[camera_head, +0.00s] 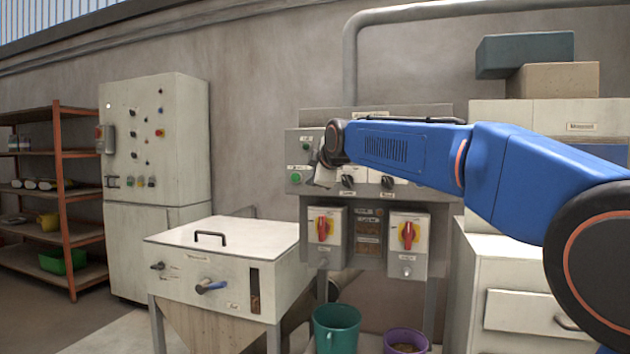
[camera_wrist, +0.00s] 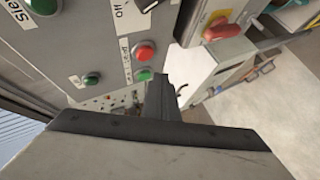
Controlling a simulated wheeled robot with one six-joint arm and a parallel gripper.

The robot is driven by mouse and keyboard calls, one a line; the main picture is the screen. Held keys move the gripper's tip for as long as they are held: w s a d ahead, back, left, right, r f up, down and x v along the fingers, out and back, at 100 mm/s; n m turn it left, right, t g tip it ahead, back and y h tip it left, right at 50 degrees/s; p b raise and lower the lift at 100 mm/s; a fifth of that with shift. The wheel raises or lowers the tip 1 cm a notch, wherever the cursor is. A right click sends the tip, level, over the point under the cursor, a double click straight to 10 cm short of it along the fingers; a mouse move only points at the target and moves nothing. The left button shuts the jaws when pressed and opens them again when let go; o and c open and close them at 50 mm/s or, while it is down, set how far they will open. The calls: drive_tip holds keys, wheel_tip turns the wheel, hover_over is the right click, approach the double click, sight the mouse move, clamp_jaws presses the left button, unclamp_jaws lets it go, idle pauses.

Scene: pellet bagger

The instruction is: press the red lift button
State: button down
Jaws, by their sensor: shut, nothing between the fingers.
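A round red button (camera_wrist: 144,51) shows in the wrist view on a grey control panel, beside a label too small to read. A green button (camera_wrist: 145,75) sits close to it, and another green button (camera_wrist: 92,78) is farther left. My gripper (camera_wrist: 158,80) is shut and empty. Its dark fingertips appear just right of and below the red button in the wrist view; I cannot tell the depth gap. In the head view my gripper (camera_head: 322,177) is in front of the panel's left part, beside a green button (camera_head: 295,177). The red button is hidden there.
Black selector knobs (camera_head: 348,181) sit right of my gripper. Two red rotary switches (camera_head: 323,228) (camera_head: 408,234) are on boxes below. A white-lidded hopper (camera_head: 225,238) stands at lower left. Teal (camera_head: 337,330) and purple (camera_head: 405,341) buckets stand underneath.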

drive_tip(key=s, duration=0.1)
drive_tip(key=s+a, duration=0.1)
drive_tip(key=s, duration=0.1)
drive_tip(key=shift+s+a, duration=0.25)
drive_tip(key=shift+s, duration=0.05)
drive_tip(key=s+d+f+m+g+h, duration=0.2)
drive_tip(key=s+d+f+m, duration=0.3)
drive_tip(key=s+d+f, duration=0.55)
drive_tip(key=s+d+f+m+g+h, duration=0.15)
drive_tip(key=s+d+f+m, duration=0.25)
drive_tip(key=s+d+f, duration=0.65)
drive_tip(key=s+d+f+m+g, duration=0.2)
drive_tip(key=s+f+m, duration=0.2)
drive_tip(key=s+f, duration=0.6)
drive_tip(key=s+d+f+m+g, duration=0.2)
drive_tip(key=s+f+m, duration=0.2)
drive_tip(key=s+f, duration=0.5)
drive_tip(key=s, duration=0.7)
drive_tip(key=shift+s+d+f+m, duration=0.3)
drive_tip(key=shift+s+f+m, duration=0.05)
drive_tip(key=shift+m, duration=0.05)
drive_tip(key=shift+d+h, duration=0.1)
drive_tip(key=shift+h, duration=0.15)
